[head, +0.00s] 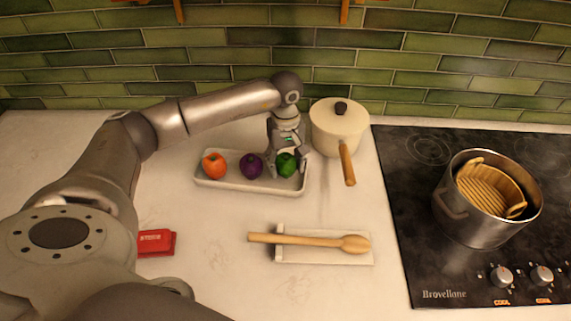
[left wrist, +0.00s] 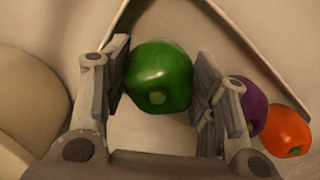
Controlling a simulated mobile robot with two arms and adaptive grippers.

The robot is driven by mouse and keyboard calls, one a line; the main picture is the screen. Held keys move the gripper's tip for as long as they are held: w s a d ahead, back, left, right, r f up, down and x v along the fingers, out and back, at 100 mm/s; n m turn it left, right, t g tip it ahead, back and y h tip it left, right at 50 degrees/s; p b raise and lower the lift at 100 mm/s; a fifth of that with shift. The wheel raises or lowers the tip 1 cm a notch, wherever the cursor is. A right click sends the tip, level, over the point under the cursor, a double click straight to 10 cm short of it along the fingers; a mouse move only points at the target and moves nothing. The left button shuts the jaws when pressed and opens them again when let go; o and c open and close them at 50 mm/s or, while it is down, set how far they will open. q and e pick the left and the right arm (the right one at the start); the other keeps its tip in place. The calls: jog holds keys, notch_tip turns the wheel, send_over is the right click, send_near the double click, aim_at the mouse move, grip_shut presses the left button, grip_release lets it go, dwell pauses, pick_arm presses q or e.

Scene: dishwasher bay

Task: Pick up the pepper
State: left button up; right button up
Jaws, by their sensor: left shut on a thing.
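The green pepper (head: 285,164) is at the right end of a white tray (head: 225,186) in the head view. My left gripper (head: 287,163) reaches down over it from above. In the left wrist view the green pepper (left wrist: 159,77) is between the two fingers of my left gripper (left wrist: 162,95), which is shut on it. The pepper still appears at tray level. My right gripper is not in view.
A purple vegetable (head: 251,166) and an orange one (head: 215,165) share the tray. A lidded cream pot (head: 338,127) stands close right. A wooden spoon (head: 300,240) lies on a rest in front. A steel pot (head: 470,225) stands on the stove. A red box (head: 156,243) is front left.

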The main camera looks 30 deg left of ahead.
pick_arm(q)
jog(key=shift+r+b, duration=0.5)
jog(key=shift+r, duration=0.05)
jog(key=s+d+r+b, duration=0.5)
jog(key=s+d+r, duration=0.3)
jog(key=d+r, duration=0.3)
jog(key=shift+s+r, duration=0.25)
jog(key=shift+r, duration=0.2)
jog(key=shift+s+d+f, duration=0.1)
